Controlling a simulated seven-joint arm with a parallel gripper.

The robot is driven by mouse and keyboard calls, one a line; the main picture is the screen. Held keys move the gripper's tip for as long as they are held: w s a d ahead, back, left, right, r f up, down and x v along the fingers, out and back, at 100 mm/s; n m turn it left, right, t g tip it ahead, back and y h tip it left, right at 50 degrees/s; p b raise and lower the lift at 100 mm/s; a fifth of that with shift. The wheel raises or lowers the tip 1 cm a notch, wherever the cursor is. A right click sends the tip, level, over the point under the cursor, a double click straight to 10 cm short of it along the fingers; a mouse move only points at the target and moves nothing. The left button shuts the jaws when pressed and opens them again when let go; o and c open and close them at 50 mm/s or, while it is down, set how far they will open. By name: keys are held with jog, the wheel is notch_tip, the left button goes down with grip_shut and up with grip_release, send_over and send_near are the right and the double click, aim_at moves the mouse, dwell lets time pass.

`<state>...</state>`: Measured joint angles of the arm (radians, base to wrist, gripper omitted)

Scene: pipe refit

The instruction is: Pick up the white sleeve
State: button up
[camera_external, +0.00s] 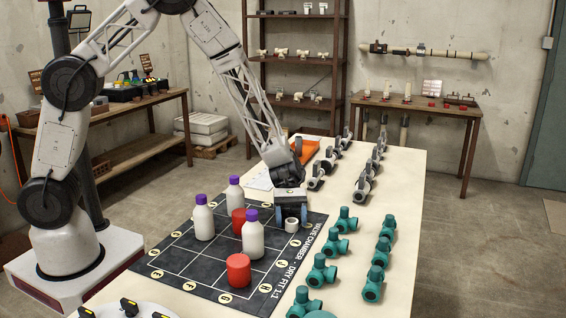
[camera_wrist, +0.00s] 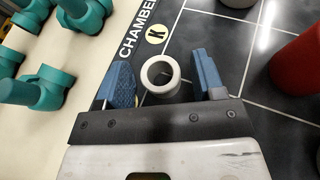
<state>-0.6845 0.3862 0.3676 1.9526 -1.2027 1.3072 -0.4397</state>
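The white sleeve (camera_external: 292,225) is a short white ring standing at the edge of the black mat (camera_external: 185,262). In the wrist view the sleeve (camera_wrist: 160,75) stands upright, its round opening facing the camera, beside a round letter mark. My gripper (camera_external: 290,212) is close to it, pointing down. In the wrist view its two blue fingers are apart, and the sleeve shows between and slightly beyond the fingertips (camera_wrist: 163,77). The left finger looks nearer to the sleeve than the right one. Whether the fingertips are level with the sleeve is hard to tell.
White bottles with purple caps (camera_external: 252,234) and red cylinders (camera_external: 238,270) stand on the mat left of my gripper. Several teal pipe fittings (camera_external: 322,270) line the table's right side. Grey metal fittings (camera_external: 316,176) and an orange tray (camera_external: 305,150) are farther back.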

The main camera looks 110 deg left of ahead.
jog(key=c, duration=0.8)
jog(key=shift+r, duration=0.15)
jog(key=shift+r, duration=4.85)
